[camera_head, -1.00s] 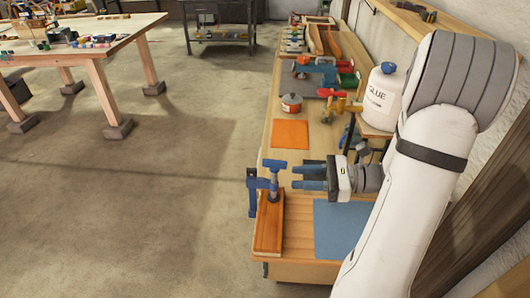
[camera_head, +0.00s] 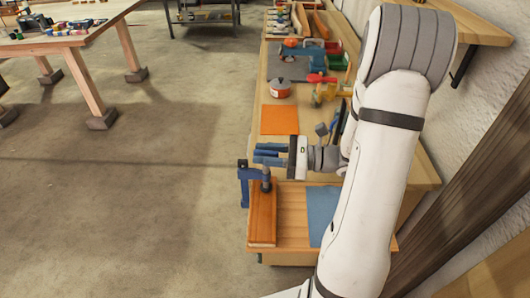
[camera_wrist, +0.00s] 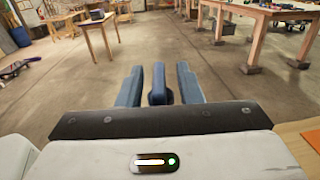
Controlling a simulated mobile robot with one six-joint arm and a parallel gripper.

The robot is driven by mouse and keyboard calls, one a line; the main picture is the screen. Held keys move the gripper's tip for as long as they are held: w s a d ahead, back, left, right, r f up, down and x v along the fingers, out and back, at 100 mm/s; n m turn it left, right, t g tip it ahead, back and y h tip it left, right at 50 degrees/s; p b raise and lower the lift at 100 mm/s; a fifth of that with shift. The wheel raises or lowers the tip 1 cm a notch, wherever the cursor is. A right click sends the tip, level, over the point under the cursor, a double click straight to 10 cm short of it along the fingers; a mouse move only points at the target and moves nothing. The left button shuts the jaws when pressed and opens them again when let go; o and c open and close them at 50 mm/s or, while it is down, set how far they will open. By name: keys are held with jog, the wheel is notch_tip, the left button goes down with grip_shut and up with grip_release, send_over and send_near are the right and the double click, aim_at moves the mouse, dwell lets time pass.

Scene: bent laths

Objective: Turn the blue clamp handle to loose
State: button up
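The blue clamp (camera_head: 244,184) stands at the left edge of the bench, on a reddish-brown wooden piece (camera_head: 262,222). Its screw shaft (camera_head: 266,180) rises to the handle, which my fingers largely cover in the head view. My gripper (camera_head: 268,155) points left, its blue fingers level with the handle at the top of the shaft. In the wrist view, the blue clamp handle (camera_wrist: 158,86) shows between the two blue fingers of my gripper (camera_wrist: 158,80). A narrow gap shows on each side of it, so the gripper is open around the handle.
A blue mat (camera_head: 322,208) and an orange mat (camera_head: 279,120) lie on the bench. A red-orange pot (camera_head: 280,88) and several tools stand farther back. The wall is on the right. Open floor (camera_head: 150,210) lies left of the bench, with a wooden table (camera_head: 70,38) beyond.

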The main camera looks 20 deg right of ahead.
grip_shut()
jog(key=shift+g, duration=0.3)
jog(key=n+g+y+p, duration=0.1)
jog(key=n+g, duration=0.3)
jog(key=g, duration=0.2)
jog(key=shift+p, duration=0.3)
jog(key=n+g, duration=0.2)
jog(key=g, duration=0.1)
jog(key=n+g+h+p, duration=0.1)
jog(key=n+g, duration=0.2)
jog(key=g, duration=0.1)
jog(key=shift+s+f, duration=0.1)
jog(key=shift+n+g, duration=0.3)
jog(key=shift+g, duration=0.2)
grip_release()
